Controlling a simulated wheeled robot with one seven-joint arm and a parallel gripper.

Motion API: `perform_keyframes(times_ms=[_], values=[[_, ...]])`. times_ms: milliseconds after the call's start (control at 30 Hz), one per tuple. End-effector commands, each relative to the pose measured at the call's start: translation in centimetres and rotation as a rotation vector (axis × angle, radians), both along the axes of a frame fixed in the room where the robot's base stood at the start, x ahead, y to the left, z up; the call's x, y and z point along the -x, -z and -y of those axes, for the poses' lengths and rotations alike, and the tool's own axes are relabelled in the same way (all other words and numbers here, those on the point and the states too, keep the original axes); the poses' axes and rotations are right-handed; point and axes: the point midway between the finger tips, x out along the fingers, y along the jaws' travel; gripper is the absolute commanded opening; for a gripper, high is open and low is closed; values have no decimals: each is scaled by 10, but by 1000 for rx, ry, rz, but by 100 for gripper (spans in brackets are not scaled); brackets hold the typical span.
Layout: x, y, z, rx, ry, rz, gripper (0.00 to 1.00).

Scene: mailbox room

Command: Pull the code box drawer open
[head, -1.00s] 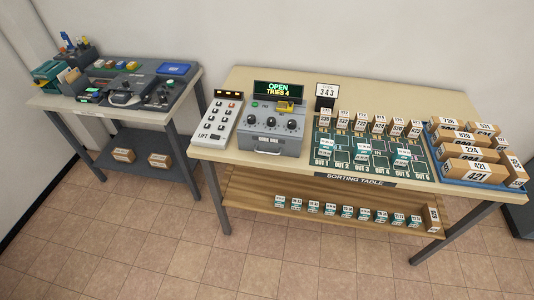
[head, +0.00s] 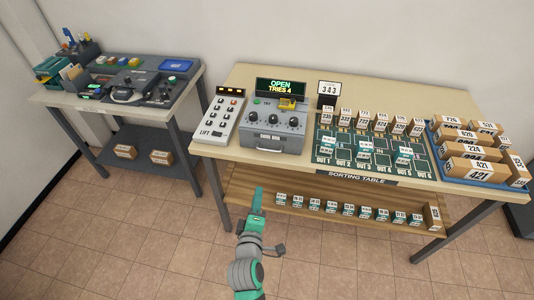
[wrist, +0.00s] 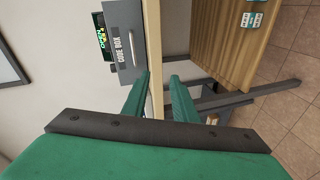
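The code box (head: 275,125) is a grey box with black dials on the table, its display reading "OPEN TRIES 4". Its drawer front (head: 272,143) with a handle faces the table's front edge and looks closed. In the wrist view the box's grey front (wrist: 122,38) shows sideways at the upper left, labelled "CODE BOX". My gripper (head: 257,197) is below and in front of the table edge, apart from the drawer. In the wrist view my gripper (wrist: 160,82) has two green fingers with a gap between them, holding nothing.
A keypad panel marked LIFT (head: 223,117) stands left of the box. The sorting board (head: 350,167) with several small cards is at its right. A wooden shelf (head: 255,190) with several cards is under the table edge (head: 215,153). Parcels sit in a blue tray (head: 437,158).

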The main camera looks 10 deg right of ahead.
Motion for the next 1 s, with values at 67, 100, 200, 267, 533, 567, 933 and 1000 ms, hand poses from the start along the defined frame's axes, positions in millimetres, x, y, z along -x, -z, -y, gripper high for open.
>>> perform_keyframes(times_ms=[67,100,200,267,533,567,933,1000], values=[[-24,-18,7,67,20,-7,26],[-33,-25,11,97,29,-15,26],[-49,-40,18,157,48,-31,26],[-56,-46,21,181,57,-41,26],[-72,-51,28,213,71,-53,26],[-75,-51,30,213,71,-53,26],[-131,-38,54,211,69,-51,26],[-140,-35,58,210,69,-52,26]])
